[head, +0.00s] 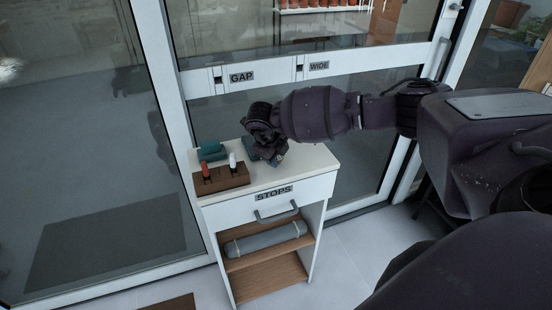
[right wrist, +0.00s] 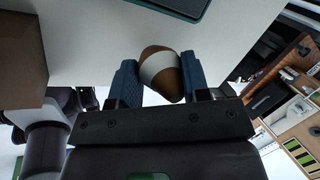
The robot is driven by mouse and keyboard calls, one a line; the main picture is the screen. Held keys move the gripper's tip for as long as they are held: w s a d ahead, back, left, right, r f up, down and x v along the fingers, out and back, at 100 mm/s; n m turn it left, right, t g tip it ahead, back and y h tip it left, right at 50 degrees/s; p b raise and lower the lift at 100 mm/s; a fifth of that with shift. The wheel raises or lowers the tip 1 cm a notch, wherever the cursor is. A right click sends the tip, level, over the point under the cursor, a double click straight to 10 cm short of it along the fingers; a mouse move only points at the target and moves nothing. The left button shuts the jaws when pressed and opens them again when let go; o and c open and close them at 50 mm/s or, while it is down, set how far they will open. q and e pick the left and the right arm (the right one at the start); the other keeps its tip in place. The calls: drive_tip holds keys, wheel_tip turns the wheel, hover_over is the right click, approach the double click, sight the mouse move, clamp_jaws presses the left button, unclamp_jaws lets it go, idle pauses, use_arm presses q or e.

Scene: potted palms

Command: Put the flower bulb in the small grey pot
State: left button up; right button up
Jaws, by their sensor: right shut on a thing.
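My right gripper (head: 275,160) is low over the top of a white cabinet (head: 310,160). In the right wrist view its blue-padded fingers (right wrist: 160,80) are shut on a rounded brown thing with a pale band, which looks like the flower bulb (right wrist: 160,73). The bulb is hidden or too small to make out in the head view. I cannot tell whether it touches the cabinet top. The small grey pot is not visible in either view. My left gripper is not in view.
A wooden block (head: 222,181) with a red and a white peg stands on the cabinet top, with a green thing (head: 212,151) behind it. A grey roll (head: 265,241) lies on the shelf below the drawer. Glass doors (head: 80,150) stand behind.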

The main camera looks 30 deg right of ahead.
wheel_tip(320, 180, up, 19)
drive_tip(key=shift+f, duration=0.15)
